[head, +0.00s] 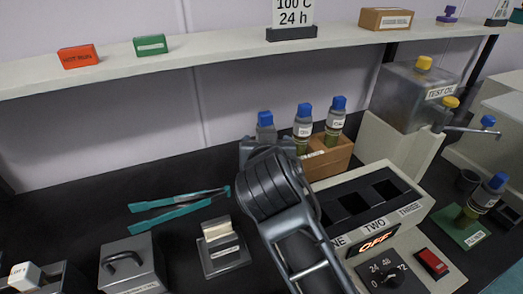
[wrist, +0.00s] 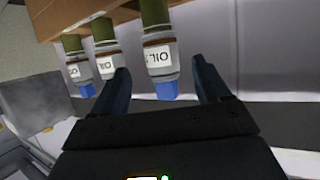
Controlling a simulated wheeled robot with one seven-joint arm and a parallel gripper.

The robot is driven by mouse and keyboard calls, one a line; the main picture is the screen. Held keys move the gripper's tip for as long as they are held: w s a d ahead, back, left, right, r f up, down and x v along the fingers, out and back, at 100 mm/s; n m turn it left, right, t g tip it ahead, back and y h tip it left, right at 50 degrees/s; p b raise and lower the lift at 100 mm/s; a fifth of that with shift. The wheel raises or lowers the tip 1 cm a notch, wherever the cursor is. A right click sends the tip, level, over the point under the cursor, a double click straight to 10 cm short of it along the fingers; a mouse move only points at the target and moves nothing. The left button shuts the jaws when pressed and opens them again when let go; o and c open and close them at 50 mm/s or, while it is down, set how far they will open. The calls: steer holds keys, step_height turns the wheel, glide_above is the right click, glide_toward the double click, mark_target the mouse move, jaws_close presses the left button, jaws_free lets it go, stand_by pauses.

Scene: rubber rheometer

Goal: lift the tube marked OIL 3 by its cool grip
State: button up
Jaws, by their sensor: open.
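Three tubes with blue caps and grey upper parts stand in a wooden rack (head: 330,160). In the head view they are a left tube (head: 265,128), a middle tube (head: 303,122) and a right tube (head: 336,118). The wrist view shows them upside down. There, my open gripper (wrist: 161,68) has one finger on each side of the nearest tube (wrist: 159,65), with gaps visible. That tube's label reads OIL, but I cannot make out its number. The other two tubes (wrist: 105,60) (wrist: 75,62) are left of the fingers. My arm hides part of the rack in the head view.
A heater block (head: 425,200) with sockets marked ONE, TWO and THREE stands right of the rack. Another blue-capped tube (head: 480,203) stands on a green mat (head: 455,232). Teal tongs (head: 175,205) lie on the black bench. A shelf (head: 220,62) runs above the rack.

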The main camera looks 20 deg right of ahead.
steer(key=x, duration=0.3)
steer(key=p+x, duration=0.1)
steer(key=x, duration=0.2)
steer(key=shift+w+f, duration=0.3)
steer(key=shift+f, duration=0.05)
jaws_close()
stand_by(0.4)
